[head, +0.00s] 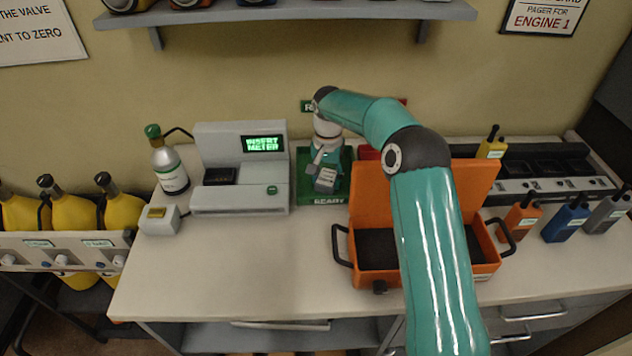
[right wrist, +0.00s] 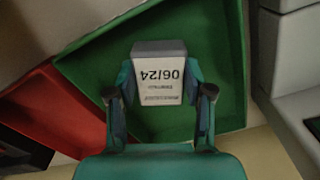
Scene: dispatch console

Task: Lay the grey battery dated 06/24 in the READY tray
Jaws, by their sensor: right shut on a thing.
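The grey battery (head: 326,181) has a white label, which reads 06/24 upside down in the right wrist view (right wrist: 160,86). My right gripper (head: 323,170) is shut on it, with a finger on each side in the right wrist view (right wrist: 160,92). The green READY tray (head: 306,182) lies around and below the battery, and its green floor and walls fill much of the right wrist view (right wrist: 228,75). The battery is over the tray's inside; I cannot tell whether it touches the floor. My left gripper is not in view.
A red tray (right wrist: 62,108) stands beside the green one. A grey meter console (head: 240,190) is to the left. An open orange case (head: 375,280) stands in front right, partly behind my right arm. Several radios, including a blue one (head: 566,222), and a charger rack (head: 540,185) are at right.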

